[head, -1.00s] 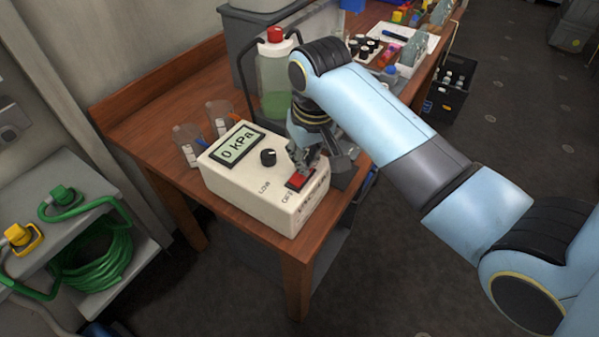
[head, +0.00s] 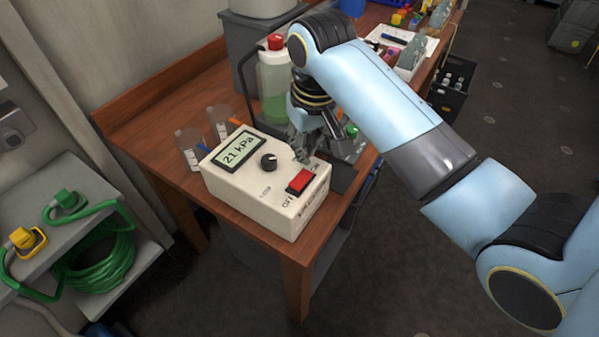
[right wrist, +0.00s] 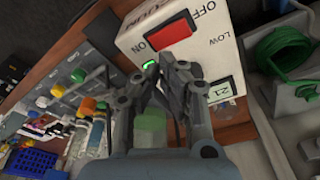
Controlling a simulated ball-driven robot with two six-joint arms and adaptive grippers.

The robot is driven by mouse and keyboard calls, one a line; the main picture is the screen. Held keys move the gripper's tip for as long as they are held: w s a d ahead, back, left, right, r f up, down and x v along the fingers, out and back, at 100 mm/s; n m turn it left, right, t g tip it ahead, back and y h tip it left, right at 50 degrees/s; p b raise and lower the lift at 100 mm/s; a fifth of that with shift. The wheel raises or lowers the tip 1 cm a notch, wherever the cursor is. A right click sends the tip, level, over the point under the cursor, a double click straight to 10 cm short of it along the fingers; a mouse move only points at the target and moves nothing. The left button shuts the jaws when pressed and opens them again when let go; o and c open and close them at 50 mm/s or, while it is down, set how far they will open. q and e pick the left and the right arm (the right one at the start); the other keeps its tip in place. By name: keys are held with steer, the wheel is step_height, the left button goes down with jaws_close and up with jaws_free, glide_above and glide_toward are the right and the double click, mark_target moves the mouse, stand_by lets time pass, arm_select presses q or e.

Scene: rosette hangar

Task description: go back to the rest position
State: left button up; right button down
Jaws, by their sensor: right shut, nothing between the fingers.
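My right gripper (head: 303,152) is shut and empty, just above the back right edge of a white control box (head: 265,205) on the wooden table. The box has a red rocker switch (head: 299,182), a black knob (head: 268,161) and a display (head: 238,149) reading 21 kPa. In the right wrist view the shut fingers (right wrist: 165,75) show beside the box, with the red switch (right wrist: 170,30) and a lit green light (right wrist: 150,64) close by. I cannot tell whether the fingertips touch the box. My left gripper is not in view.
Two clear beakers (head: 190,149) stand behind the box at left. A grey cart with a green hose (head: 95,265) is at left. Open floor (head: 400,260) lies right of the table.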

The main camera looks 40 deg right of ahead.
steer(key=shift+r, duration=0.85)
